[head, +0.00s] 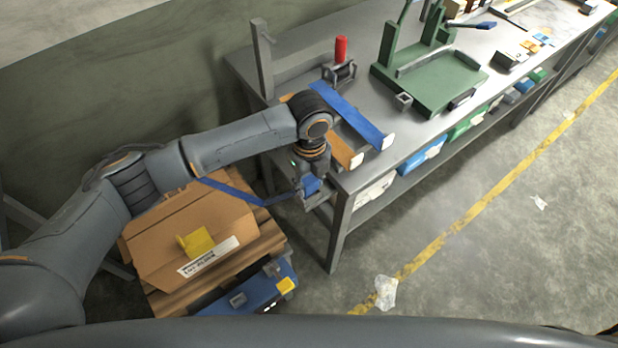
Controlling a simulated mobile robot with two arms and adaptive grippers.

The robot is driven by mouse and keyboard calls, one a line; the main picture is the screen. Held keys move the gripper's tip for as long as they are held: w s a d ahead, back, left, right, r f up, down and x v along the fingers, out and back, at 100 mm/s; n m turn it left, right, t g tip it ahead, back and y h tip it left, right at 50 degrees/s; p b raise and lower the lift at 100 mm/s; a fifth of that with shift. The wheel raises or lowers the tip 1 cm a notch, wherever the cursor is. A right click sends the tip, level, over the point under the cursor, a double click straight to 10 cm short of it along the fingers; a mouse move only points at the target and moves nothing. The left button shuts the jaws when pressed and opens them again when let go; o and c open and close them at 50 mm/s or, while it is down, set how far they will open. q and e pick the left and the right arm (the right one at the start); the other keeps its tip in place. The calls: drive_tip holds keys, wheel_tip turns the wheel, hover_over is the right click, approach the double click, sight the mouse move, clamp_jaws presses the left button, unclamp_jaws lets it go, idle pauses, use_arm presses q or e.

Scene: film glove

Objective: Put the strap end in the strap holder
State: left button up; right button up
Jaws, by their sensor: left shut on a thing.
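My left gripper (311,193) is at the near left corner of the workbench, pointing down and shut on the end of a blue strap (236,191). The strap runs left from the gripper, above the cardboard box, and passes behind my left arm. A small blue part of it shows between the fingers. On the bench behind the gripper lie a blue flat bar (350,114) and an orange one (345,150), both with pale ends at the front edge. I cannot tell which part is the strap holder; my arm hides some of this corner. My right gripper is out of view.
The grey workbench (300,83) carries a grey upright post (262,60), a red cylinder (340,48) and a green fixture (432,82). A cardboard box (185,235) sits below my left arm, with a blue case (250,292) in front. The floor at right is mostly clear.

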sight(310, 179)
use_arm(q)
drive_tip(key=shift+f, duration=0.2)
drive_tip(key=o, duration=1.2)
drive_tip(key=shift+c, duration=0.2)
drive_tip(key=shift+r, duration=0.1)
wheel_tip(310, 179, up, 11)
drive_tip(key=b, duration=0.2)
drive_tip(key=shift+b, duration=0.3)
drive_tip(key=shift+r, duration=0.65)
